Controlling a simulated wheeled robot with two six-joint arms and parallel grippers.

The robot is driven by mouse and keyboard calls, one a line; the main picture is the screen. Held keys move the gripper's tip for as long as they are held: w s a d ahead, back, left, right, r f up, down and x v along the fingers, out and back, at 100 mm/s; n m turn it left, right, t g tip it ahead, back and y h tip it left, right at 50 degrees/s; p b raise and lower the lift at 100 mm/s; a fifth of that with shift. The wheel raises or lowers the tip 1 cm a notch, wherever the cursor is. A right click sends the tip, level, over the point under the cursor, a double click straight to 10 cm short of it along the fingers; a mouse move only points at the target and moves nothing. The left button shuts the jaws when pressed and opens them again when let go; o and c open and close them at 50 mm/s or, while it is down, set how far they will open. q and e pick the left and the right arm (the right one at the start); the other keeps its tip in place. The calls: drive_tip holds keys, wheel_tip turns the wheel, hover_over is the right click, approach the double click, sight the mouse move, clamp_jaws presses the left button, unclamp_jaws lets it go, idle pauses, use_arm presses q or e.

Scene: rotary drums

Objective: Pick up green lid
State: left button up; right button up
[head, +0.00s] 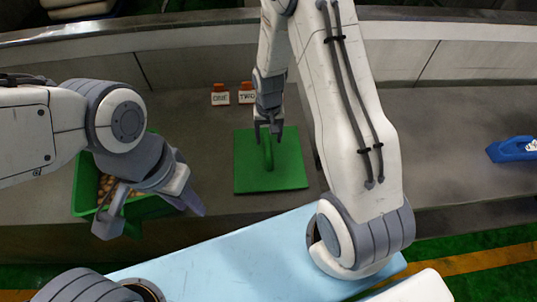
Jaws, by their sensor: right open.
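The green lid (282,178) is a flat square plate with a raised green handle (268,155), lying on the grey counter in the middle of the head view. My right gripper (268,135) points down over the lid, its open fingers at the far end of the handle. I cannot tell whether they touch it. My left gripper (152,212) has its fingers spread, apart from the lid, in front of a green bin (88,192) at the left. It hides part of that bin.
The green bin holds several small brown items. Two orange-capped containers labelled ONE (220,97) and TWO (246,95) stand behind the lid. A blue object (511,149) lies at the far right. A light blue surface (235,262) is in front. The counter right of my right arm is mostly clear.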

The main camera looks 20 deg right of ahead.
sight(268, 145)
drive_tip(key=f, duration=0.1)
drive_tip(key=f+p, duration=0.1)
drive_tip(key=f, duration=0.1)
drive_tip(key=shift+s+a+f+p, duration=0.15)
drive_tip(key=shift+s+p, duration=0.1)
drive_tip(key=shift+p, duration=0.05)
drive_tip(key=shift+f, duration=0.6)
drive_tip(key=shift+c, duration=0.3)
clamp_jaws()
idle(0.4)
